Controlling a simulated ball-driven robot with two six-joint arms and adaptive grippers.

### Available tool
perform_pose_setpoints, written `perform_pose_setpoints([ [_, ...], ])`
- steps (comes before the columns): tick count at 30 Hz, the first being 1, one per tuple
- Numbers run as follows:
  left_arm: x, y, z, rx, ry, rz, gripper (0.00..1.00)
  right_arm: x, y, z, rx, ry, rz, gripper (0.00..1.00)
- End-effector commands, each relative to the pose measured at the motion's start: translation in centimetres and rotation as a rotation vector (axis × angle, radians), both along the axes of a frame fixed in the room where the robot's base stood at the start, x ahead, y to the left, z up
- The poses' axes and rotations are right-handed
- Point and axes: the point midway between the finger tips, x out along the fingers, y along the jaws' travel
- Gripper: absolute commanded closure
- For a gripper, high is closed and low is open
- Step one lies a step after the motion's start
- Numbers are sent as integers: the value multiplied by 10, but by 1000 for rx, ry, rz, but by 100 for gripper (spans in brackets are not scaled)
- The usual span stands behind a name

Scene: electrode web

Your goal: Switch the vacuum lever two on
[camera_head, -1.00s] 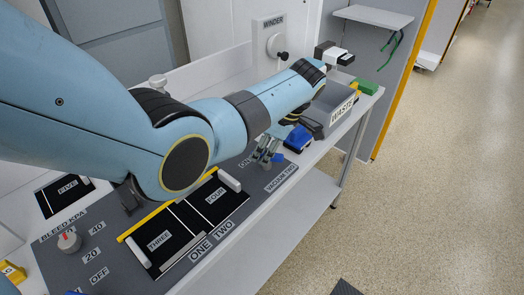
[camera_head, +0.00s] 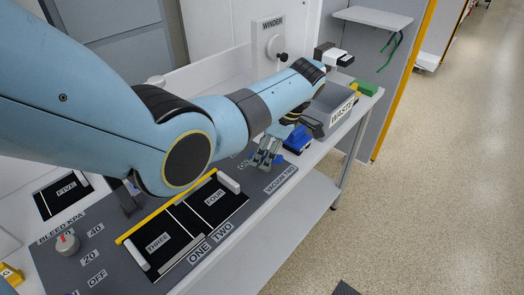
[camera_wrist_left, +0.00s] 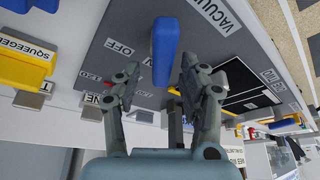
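The blue vacuum lever two (camera_wrist_left: 163,45) stands out in the left wrist view, on the grey panel by the VACUUM label (camera_wrist_left: 215,13) and an OFF label (camera_wrist_left: 119,47). My left gripper (camera_wrist_left: 162,70) is open, with one finger on each side of the lever's near end. Gaps seem to show between lever and fingers; contact is not clear. In the head view the left gripper (camera_head: 267,155) is low over the panel near the VACUUM TWO label (camera_head: 281,179), and an ON label beside it is partly covered. My right gripper is not in view.
The black THREE and FOUR plates (camera_head: 158,240) lie left of the gripper with a yellow bar (camera_head: 165,208) behind them. A grey WASTE bin (camera_head: 338,100) and a blue object (camera_head: 298,139) are to the right. The bleed knob (camera_head: 68,242) is at far left.

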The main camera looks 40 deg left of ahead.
Motion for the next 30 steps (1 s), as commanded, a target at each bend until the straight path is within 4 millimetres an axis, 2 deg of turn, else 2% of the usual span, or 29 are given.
perform_pose_setpoints([
  [5,0,-1,2,0,2,-1,58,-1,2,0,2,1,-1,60],
  [8,3,-4,10,-1,-1,-1,58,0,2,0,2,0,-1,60],
  [21,21,-34,93,-1,-2,-1,58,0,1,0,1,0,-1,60],
  [25,24,-38,106,0,0,0,58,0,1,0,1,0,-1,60],
  [30,24,-40,111,0,2,-1,58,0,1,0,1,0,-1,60],
])
